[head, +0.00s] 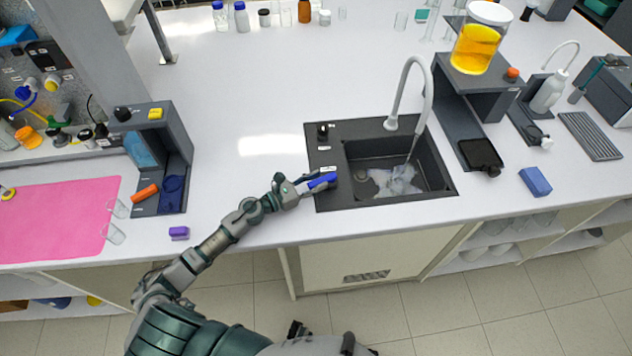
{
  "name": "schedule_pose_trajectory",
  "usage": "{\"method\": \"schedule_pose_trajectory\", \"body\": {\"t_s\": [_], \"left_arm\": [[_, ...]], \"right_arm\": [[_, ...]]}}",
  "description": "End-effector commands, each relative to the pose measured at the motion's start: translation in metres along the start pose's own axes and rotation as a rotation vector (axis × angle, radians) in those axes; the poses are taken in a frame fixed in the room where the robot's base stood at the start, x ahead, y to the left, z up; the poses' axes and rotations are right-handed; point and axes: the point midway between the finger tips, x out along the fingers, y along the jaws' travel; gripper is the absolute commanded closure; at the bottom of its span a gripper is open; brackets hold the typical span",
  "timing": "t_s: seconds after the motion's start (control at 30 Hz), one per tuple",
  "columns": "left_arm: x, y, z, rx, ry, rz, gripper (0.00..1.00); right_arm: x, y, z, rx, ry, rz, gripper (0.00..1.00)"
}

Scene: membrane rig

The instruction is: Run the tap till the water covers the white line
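The sink (450,191) is a black basin set in the white bench, right of centre. A white gooseneck tap (430,90) arches over it, and a thin stream seems to fall into the basin. Pale, rippled water (398,180) shows on the basin floor; I cannot make out the white line. A black knob (322,131) stands at the back left of the sink's deck. My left gripper (322,181) is at the deck's front left corner, by a small dark control there. Blue shows at its fingertips; whether it grips anything is unclear. My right gripper is out of view.
A blue block (536,181) and a dark stand with an orange-filled vessel (476,48) are to the right. A purple block (179,233), a pink mat (60,220) and a grey stand (186,150) are to the left. The bench behind the gripper is clear.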

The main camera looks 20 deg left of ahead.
Motion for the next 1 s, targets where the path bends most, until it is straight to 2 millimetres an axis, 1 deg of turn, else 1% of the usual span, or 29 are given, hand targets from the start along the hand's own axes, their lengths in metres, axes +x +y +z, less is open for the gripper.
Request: {"method": "schedule_pose_trajectory", "body": {"t_s": [0.3, 0.37, 0.43, 0.57, 0.7, 0.8, 0.9, 1.0], "left_arm": [[0.0, -0.002, -0.001, 0.0, 0.002, -0.002, 0.5], [-0.003, -0.002, -0.001, -0.001, 0.002, -0.002, 0.5], [-0.01, -0.002, -0.002, -0.002, 0.002, -0.002, 0.5], [-0.035, -0.001, -0.003, -0.004, 0.004, -0.001, 0.5], [-0.068, -0.001, -0.004, -0.005, 0.004, -0.001, 0.5], [-0.088, 0.0, -0.004, -0.005, 0.004, 0.0, 0.5], [-0.104, 0.001, -0.003, -0.004, 0.003, -0.001, 0.5], [-0.114, 0.001, -0.003, -0.004, 0.002, -0.001, 0.5]], "right_arm": [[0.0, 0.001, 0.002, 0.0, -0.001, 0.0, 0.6], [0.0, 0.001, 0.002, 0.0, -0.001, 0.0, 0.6], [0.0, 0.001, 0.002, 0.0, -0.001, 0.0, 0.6], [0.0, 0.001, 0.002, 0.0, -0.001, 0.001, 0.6], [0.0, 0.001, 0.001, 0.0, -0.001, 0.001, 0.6], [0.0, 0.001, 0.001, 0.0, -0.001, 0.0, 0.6], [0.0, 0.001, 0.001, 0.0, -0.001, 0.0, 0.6], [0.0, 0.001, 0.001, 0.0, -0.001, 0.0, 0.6]]}}
